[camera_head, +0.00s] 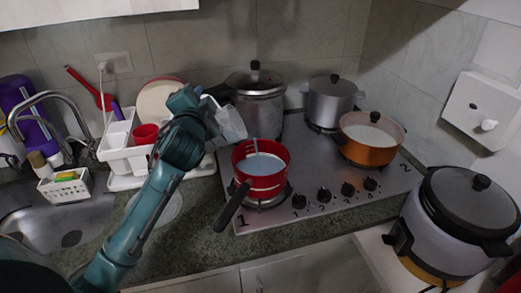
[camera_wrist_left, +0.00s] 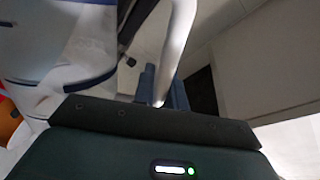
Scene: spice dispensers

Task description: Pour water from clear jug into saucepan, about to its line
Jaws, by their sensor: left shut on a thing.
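The clear jug (camera_head: 229,124) is tilted above the left rim of the red saucepan (camera_head: 275,184). My left gripper (camera_head: 207,108) is shut on the jug's handle; its jaws are partly hidden in the head view. In the left wrist view the jug (camera_wrist_left: 62,45) fills the upper left, with its pale handle (camera_wrist_left: 178,45) by the dark fingers. A thin pale streak shows over the saucepan, and bluish water (camera_head: 262,166) lies inside. I cannot make out the saucepan's line. My right gripper is not in view.
The saucepan sits on the front left burner of the hob (camera_head: 330,178), its black handle (camera_head: 232,207) pointing front left. A pressure cooker (camera_head: 259,108) stands close behind. An orange pot (camera_head: 368,154) and a lidded pot (camera_head: 330,104) stand right. A white rack (camera_head: 118,150) is left.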

